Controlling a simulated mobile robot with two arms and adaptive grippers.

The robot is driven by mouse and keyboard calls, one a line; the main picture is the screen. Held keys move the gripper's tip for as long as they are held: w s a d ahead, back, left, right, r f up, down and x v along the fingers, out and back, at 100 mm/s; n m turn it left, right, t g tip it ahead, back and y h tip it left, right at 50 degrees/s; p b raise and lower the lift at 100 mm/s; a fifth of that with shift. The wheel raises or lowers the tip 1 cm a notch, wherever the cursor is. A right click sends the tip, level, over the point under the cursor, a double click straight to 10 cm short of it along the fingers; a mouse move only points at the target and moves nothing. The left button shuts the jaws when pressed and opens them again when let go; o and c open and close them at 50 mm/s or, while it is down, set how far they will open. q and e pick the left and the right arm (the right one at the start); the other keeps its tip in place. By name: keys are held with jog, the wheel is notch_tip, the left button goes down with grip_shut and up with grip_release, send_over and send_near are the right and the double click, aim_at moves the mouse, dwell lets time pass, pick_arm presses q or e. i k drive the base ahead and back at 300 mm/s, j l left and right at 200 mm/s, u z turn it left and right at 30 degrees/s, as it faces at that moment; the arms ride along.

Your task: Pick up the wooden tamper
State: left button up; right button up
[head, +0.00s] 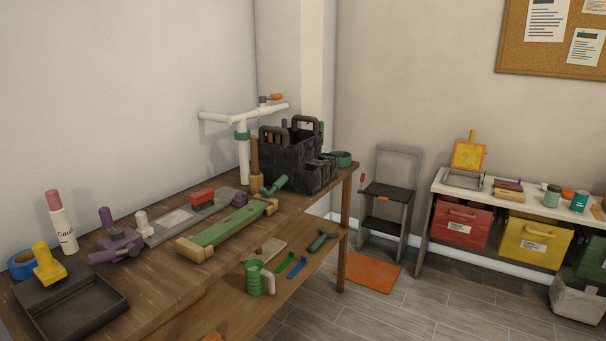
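A wooden upright tool with a slim brown handle and a wider, paler base, which looks like the wooden tamper (256,184), stands on the wooden workbench (165,285). It is toward the bench's far end, just right of a white pipe stand (243,165) and left of a dark tool caddy (292,168). A green-handled tool (276,185) lies close by its base on the right. Neither of my grippers is in the head view.
A green bar with wooden ends (228,223), a red brush (202,197), a purple clamp (117,243) and a black tray (85,305) lie nearer on the bench. A step stool (388,190) and a white shelf (480,191) stand right. The grey floor (410,312) has clear room.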

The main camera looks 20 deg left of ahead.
aim_at(256, 177)
jog(key=i+l+u, duration=0.1)
jog(key=i+u, duration=0.3)
jog(key=i+l+u, duration=0.2)
jog(key=i+u, duration=0.25)
jog(key=i+l+u, duration=0.65)
jog(key=l+u, duration=0.15)
